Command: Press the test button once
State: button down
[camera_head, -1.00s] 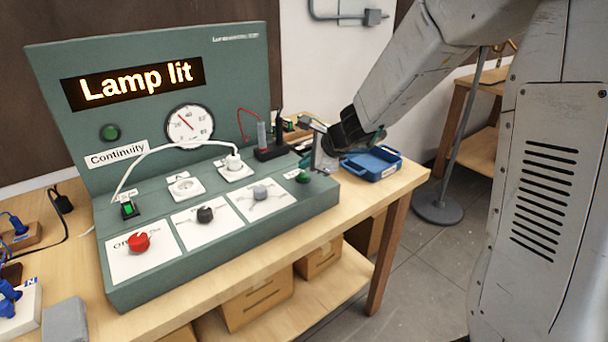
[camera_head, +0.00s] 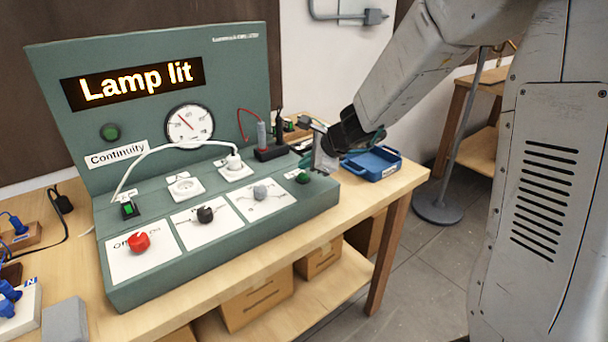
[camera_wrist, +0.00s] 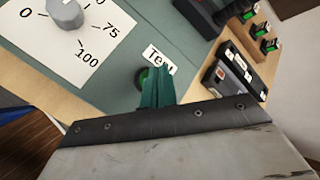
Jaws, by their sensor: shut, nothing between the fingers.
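The panel display (camera_head: 133,83) reads "Lamp lit".
A grey knob (camera_head: 260,192), a black knob (camera_head: 205,214) and a red knob (camera_head: 138,242) line the deck's front. A white cable (camera_head: 150,153) arches to a socket (camera_head: 234,168).

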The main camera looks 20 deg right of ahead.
aim_at(307, 176)
jog(key=shift+f, duration=0.15)
jog(key=shift+f, duration=0.3)
jog(key=shift+f, duration=0.4)
dwell(0.7)
dwell(0.4)
jog(key=shift+r, duration=0.85)
jog(key=shift+r, duration=2.5)
